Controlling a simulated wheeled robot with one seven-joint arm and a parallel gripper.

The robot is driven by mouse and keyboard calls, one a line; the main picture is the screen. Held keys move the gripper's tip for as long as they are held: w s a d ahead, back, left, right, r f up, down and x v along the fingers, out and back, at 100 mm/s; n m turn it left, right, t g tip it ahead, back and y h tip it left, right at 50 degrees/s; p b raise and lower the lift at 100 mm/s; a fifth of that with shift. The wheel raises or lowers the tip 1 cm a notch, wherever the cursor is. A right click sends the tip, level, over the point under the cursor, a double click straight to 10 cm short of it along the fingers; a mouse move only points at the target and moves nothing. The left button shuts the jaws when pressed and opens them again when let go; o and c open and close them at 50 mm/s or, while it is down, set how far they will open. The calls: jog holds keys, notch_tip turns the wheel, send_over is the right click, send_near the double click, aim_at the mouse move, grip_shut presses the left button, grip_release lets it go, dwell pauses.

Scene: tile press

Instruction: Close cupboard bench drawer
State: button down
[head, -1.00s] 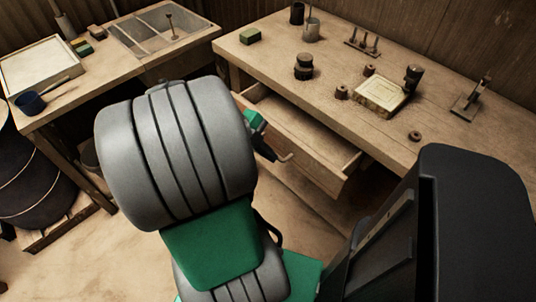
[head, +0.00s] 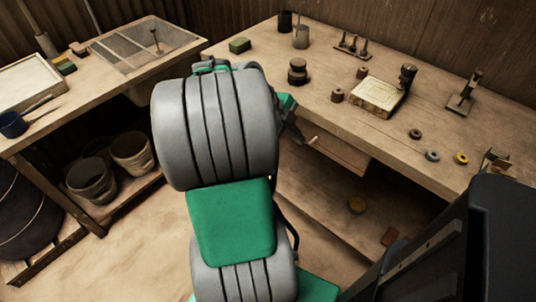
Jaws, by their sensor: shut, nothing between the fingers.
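The wooden bench (head: 400,140) stands at the right, and its drawer (head: 342,154) sits under the front edge of the top. The drawer front is close up under the bench top, and no drawer interior shows. Whether it is fully flush I cannot tell. My gripper (head: 294,134) is at the left part of the drawer front, partly hidden behind my own arm. Its fingers are shut and empty. A small curved metal piece, seemingly the drawer handle (head: 312,140), shows just right of it. My arm hides the drawer's left end.
The bench top bears a tile mould (head: 378,97), dark round weights (head: 297,72), a green block (head: 240,45) and small rings. A lower shelf (head: 345,215) is under the bench. A second table with buckets (head: 131,151) stands left. Open floor lies in front.

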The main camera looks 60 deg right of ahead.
jog(key=w+a+r+p, duration=0.2)
jog(key=w+a+r, duration=0.45)
jog(key=r, duration=0.25)
jog(key=w+a+r+n+t+p, duration=0.2)
jog(key=w+a+n+t+p, duration=0.15)
jog(key=w+a+n, duration=0.45)
jog(key=w+a+r+n+t+p, duration=0.25)
jog(key=w+a+n+p, duration=0.2)
jog(key=n, duration=0.65)
jog(key=w+a+r+n+t+y+p, duration=0.1)
jog(key=a+n+y+p, duration=0.3)
jog(key=a+n, duration=1.5)
jog(key=shift+w+a+r+t, duration=0.3)
jog(key=shift+w+a+t, duration=0.2)
jog(key=shift+a+t, duration=0.35)
